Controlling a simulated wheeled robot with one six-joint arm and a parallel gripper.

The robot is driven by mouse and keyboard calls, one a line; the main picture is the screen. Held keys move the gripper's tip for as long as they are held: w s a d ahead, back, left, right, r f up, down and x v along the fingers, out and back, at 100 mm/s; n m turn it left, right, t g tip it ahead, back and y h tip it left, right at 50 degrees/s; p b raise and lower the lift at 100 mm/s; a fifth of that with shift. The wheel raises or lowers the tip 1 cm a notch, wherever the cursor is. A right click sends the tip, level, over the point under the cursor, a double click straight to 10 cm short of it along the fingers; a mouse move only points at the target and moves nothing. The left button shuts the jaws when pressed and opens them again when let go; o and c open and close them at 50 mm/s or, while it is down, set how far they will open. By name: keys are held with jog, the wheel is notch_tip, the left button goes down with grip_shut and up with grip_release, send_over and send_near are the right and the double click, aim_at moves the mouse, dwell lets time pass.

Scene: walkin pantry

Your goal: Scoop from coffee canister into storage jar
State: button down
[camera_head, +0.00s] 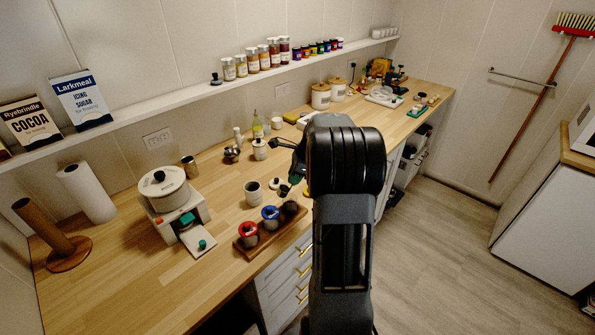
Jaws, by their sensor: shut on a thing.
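My gripper (291,166) is small and dark in view, left of my large arm link, over the middle of the wooden counter. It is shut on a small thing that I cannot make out. A grey open-topped canister (252,195) stands upright just in front of it, with a small pale round piece (275,183) beside it. Two cream jars with wooden lids (321,97) stand farther back. I cannot tell for sure which are the coffee canister and the storage jar; labels are unreadable.
A wooden tray (262,246) holds a red-topped pot, a blue-topped pot and a dark one at the front edge. A white appliance (177,206) with a pot stands left. A shelf (200,95) with spice jars runs along the wall. Bare counter (115,275) lies front left.

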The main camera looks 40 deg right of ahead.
jog(key=shift+w+a+r+g+h+p, duration=0.25)
jog(key=shift+w+r+g+h+p, duration=0.15)
jog(key=shift+p, duration=0.75)
jog(key=shift+w+a+r+g+h+p, duration=0.25)
jog(key=shift+g+p, duration=0.25)
jog(key=shift+p, duration=0.65)
jog(key=shift+w+a+g+h+p, duration=0.25)
jog(key=shift+g+h+p, duration=0.15)
jog(key=shift+h+p, duration=0.1)
jog(key=shift+w+a+r+g+h, duration=0.15)
jog(key=shift+g+h, duration=0.1)
jog(key=shift+g, duration=0.15)
jog(key=shift+r, duration=0.15)
jog(key=shift+r, duration=2.85)
